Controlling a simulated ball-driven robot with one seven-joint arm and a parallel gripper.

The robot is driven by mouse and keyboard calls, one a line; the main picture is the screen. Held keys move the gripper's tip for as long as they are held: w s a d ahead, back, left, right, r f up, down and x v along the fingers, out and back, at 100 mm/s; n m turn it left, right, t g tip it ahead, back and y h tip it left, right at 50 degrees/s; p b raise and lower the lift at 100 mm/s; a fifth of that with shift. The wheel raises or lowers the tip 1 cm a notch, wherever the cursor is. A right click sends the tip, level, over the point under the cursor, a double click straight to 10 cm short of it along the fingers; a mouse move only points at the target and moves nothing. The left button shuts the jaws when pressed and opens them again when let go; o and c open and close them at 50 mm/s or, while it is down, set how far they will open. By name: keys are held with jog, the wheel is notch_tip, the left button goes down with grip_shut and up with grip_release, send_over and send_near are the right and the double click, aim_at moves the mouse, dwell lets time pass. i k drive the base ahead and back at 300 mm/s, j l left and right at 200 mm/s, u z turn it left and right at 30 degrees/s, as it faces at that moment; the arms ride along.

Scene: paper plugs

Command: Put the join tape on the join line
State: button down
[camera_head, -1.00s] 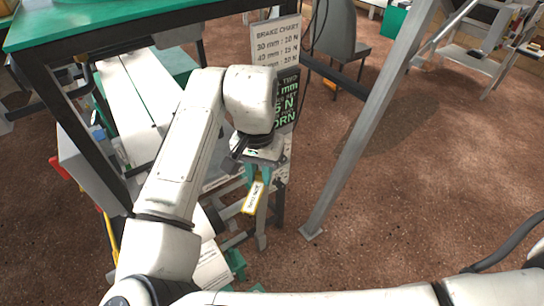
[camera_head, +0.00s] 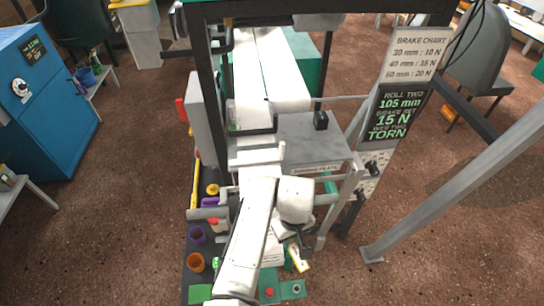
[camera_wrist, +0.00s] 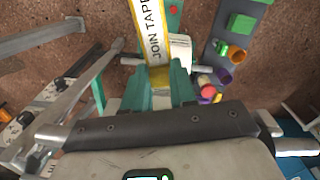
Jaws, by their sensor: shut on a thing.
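The join tape (camera_wrist: 152,35) is a white strip with yellow edges, lettered JOIN TAPE. My gripper (camera_wrist: 160,88) is shut on its near end in the wrist view, and the tape extends away from the green fingers. In the head view the tape (camera_head: 301,265) hangs at my gripper (camera_head: 296,250), low in the picture, in front of and below the grey plate (camera_head: 315,138). The plate has a lettered front edge. White paper (camera_head: 284,75) comes down to the plate's back left. I cannot make out a join line; my arm hides part of the area in front.
A signboard (camera_head: 388,115) and frame posts stand right of the plate. A small black block (camera_head: 321,120) sits on the plate. An orange cup (camera_head: 195,262) and purple cup (camera_head: 197,234) stand on the lower left shelf. A blue cabinet (camera_head: 40,85) is far left.

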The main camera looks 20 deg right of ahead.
aim_at(257, 147)
jog(key=u, duration=0.85)
jog(key=i+l+u, duration=0.15)
jog(key=l+u, duration=1.1)
jog(key=l, duration=0.25)
